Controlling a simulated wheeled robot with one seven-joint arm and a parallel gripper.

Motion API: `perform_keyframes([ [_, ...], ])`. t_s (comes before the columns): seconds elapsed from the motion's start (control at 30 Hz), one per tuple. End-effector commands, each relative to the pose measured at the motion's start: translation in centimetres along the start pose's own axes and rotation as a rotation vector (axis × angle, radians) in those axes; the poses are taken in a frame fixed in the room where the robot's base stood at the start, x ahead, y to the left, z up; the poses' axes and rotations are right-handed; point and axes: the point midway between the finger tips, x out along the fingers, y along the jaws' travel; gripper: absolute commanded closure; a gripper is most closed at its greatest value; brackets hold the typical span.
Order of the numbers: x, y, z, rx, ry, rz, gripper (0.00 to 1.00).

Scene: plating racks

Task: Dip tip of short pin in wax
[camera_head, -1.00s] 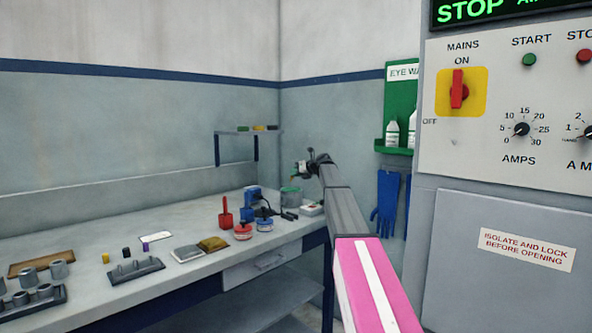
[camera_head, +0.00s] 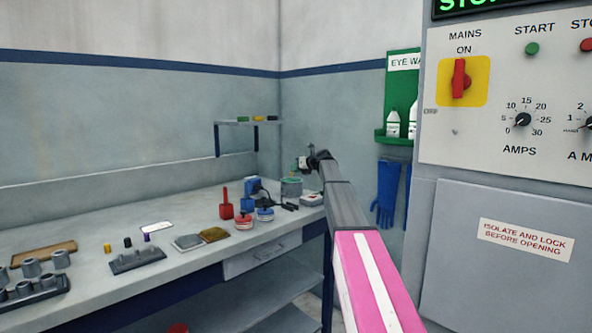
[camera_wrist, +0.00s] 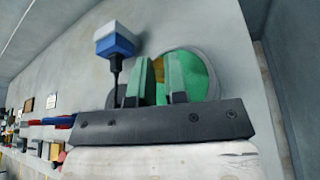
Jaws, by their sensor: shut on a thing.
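A round grey pot with green inside, which looks like the wax pot (camera_head: 291,187), stands at the far right end of the bench. In the wrist view the green wax (camera_wrist: 200,72) shows as a disc behind my fingers. My gripper (camera_head: 303,163) is above or beside the pot; the exact height is unclear. In the wrist view my gripper (camera_wrist: 160,78) has its green fingers close around something. A small yellowish patch shows between them, but the short pin itself cannot be made out clearly. Whether its tip touches the wax is hidden.
A blue-and-white device on a black rod (camera_wrist: 115,42) stands close left of my fingers. Red and blue tins (camera_head: 264,214), a red tool (camera_head: 226,203), a dark rack (camera_head: 137,260) and coloured pegs (camera_head: 107,248) are on the bench. The bench middle (camera_head: 190,220) is fairly clear.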

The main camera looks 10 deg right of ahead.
Motion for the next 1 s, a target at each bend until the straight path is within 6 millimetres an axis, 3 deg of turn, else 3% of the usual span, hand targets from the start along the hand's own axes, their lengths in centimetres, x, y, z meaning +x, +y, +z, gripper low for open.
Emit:
perform_keyframes([
  [1.0, 0.35, -0.33, -0.84, 0.0, 0.0, 0.0, 1.0],
])
